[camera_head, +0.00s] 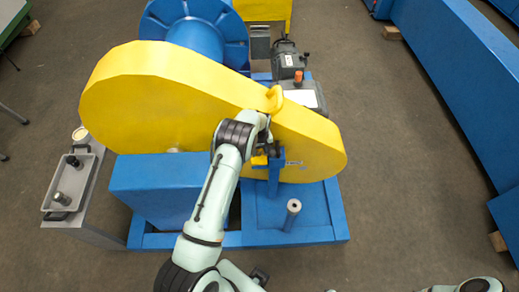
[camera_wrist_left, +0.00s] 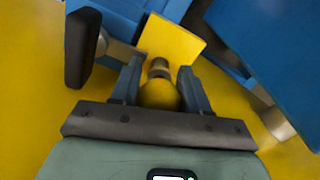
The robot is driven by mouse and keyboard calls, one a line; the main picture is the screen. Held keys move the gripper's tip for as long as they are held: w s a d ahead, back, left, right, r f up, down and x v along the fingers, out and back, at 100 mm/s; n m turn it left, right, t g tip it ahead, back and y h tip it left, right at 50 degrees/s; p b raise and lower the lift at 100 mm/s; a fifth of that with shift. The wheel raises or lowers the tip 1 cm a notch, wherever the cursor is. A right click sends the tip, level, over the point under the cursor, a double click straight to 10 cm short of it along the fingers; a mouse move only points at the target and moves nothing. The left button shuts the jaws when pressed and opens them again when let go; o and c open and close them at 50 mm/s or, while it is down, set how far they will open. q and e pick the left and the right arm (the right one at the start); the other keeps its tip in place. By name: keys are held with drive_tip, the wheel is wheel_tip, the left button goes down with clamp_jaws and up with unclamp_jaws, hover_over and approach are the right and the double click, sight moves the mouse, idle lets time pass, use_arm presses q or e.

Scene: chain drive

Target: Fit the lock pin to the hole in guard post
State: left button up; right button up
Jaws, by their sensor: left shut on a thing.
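The lock pin shows in the left wrist view as a yellow ball knob (camera_wrist_left: 159,95) with a metal shank (camera_wrist_left: 159,68). My left gripper (camera_wrist_left: 160,88) is shut on the knob, one finger on each side. The shank points at a yellow tab (camera_wrist_left: 172,40); I cannot tell whether its tip is in a hole. In the head view my left gripper (camera_head: 270,149) is at the front of the yellow guard (camera_head: 160,85), by the blue guard post (camera_head: 274,184) and the yellow tab. The pin and the hole are hidden there by the gripper. My right gripper is not in view.
A grey tray (camera_head: 70,180) with dark-topped parts is at left. Open floor lies to the right, before a long blue beam (camera_head: 450,70).

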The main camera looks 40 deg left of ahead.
use_arm(q)
drive_tip(key=shift+f, duration=0.65)
drive_tip(key=o, duration=1.2)
drive_tip(key=shift+w+d, duration=0.1)
drive_tip(key=shift+r, duration=0.2)
drive_tip(key=r, duration=0.8)
drive_tip(key=r+b, duration=0.1)
drive_tip(key=r, duration=0.4)
drive_tip(key=shift+s+d, duration=0.15)
drive_tip(key=shift+s, duration=0.25)
